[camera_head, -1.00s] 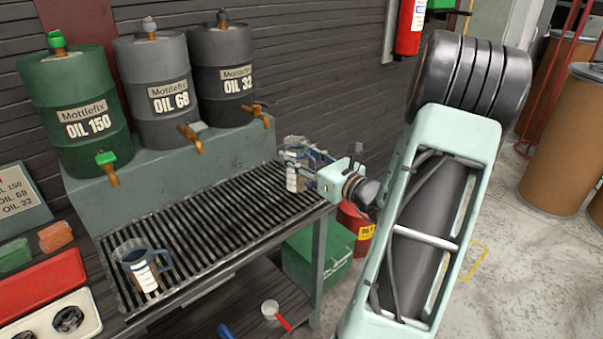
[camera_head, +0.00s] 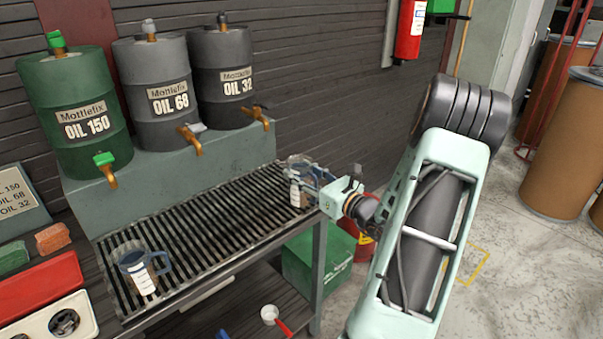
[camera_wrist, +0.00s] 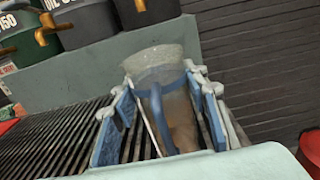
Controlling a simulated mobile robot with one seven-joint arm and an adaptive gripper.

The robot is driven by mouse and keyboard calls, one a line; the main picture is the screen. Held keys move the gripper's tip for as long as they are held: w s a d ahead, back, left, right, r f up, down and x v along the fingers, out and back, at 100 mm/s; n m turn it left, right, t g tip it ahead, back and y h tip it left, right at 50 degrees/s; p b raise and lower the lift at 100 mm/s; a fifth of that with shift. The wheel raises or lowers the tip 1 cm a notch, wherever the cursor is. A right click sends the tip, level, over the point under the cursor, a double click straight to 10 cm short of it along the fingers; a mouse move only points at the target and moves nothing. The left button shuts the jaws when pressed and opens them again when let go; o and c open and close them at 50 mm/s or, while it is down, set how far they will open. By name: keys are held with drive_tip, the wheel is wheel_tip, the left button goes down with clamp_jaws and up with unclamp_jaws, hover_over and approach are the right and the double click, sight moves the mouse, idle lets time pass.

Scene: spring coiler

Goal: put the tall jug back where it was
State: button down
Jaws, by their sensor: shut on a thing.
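The tall jug (camera_wrist: 165,95) is a clear jug with a blue handle and brown liquid inside. In the wrist view it stands between the fingers of my gripper (camera_wrist: 165,125), which is shut on it. In the head view, my gripper (camera_head: 308,180) holds the jug (camera_head: 296,192) at the right end of the slatted rack (camera_head: 215,215), below and right of the OIL 32 drum. The jug looks upright; whether its base touches the slats is hidden. A second clear jug (camera_head: 138,270) with a dark blue handle stands at the rack's near left end.
Three oil drums, green (camera_head: 75,110), grey (camera_head: 158,90) and dark (camera_head: 222,85), stand behind the rack with taps over it. The rack's middle is clear. A green box (camera_head: 308,258) and a red can (camera_head: 365,240) are below its right end.

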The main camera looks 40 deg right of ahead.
drive_tip(key=c, duration=1.6)
unclamp_jaws()
drive_tip(key=shift+f, duration=0.2)
drive_tip(key=o, duration=0.5)
drive_tip(key=shift+c, duration=0.2)
drive_tip(key=shift+r, duration=0.1)
drive_tip(key=shift+r, duration=0.2)
drive_tip(key=s, duration=1.2)
drive_tip(key=shift+d+p, duration=0.35)
drive_tip(key=shift+d, duration=0.1)
